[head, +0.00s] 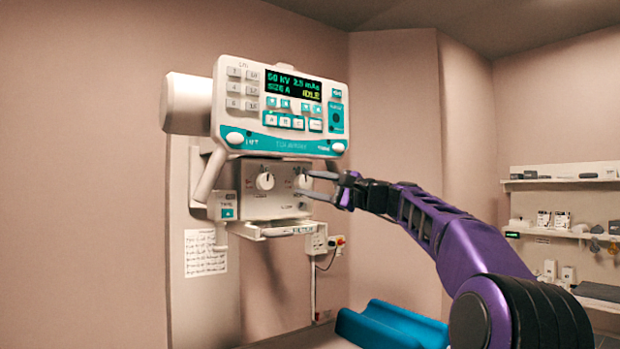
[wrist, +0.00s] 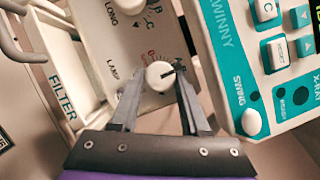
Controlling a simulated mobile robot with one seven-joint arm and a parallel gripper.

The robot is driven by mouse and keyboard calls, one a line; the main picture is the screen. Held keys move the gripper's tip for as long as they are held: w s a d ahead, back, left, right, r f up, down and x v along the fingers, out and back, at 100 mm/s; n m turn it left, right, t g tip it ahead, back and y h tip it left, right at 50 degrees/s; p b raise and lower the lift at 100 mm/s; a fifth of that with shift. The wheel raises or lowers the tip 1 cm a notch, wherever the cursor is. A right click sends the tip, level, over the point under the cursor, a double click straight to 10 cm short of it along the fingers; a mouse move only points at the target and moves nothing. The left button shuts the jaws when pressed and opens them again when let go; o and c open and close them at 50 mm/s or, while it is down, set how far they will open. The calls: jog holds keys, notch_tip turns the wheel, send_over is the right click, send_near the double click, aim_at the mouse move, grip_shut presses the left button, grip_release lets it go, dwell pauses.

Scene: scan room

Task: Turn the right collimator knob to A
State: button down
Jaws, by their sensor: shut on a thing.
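The right collimator knob (head: 304,181) is a round white knob on the grey collimator box (head: 282,207), under the control console. It also shows in the wrist view (wrist: 157,78), with a dark pointer line towards the picture's right. Small red and dark marks sit beside it, too small to read surely. My gripper (head: 316,184) reaches in from the right. Its two fingers (wrist: 158,82) lie on either side of the right knob and are shut on it. The left knob (head: 265,181) is white and free of the gripper.
The white and teal console (head: 290,142) overhangs the box and sits close beside one finger in the wrist view. A handle bar (head: 210,172) is at the left. A blue padded support (head: 395,325) lies below. Shelves (head: 560,182) stand at the far right.

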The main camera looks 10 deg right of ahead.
jog(key=shift+r+n+g+p, duration=0.1)
jog(key=shift+n+g+p, duration=0.45)
jog(key=shift+n, duration=0.75)
jog(key=shift+c, duration=2)
grip_release()
jog(key=b+v, duration=0.3)
jog(key=v, duration=1.4)
jog(key=shift+s, duration=0.2)
jog(key=shift+r, duration=0.1)
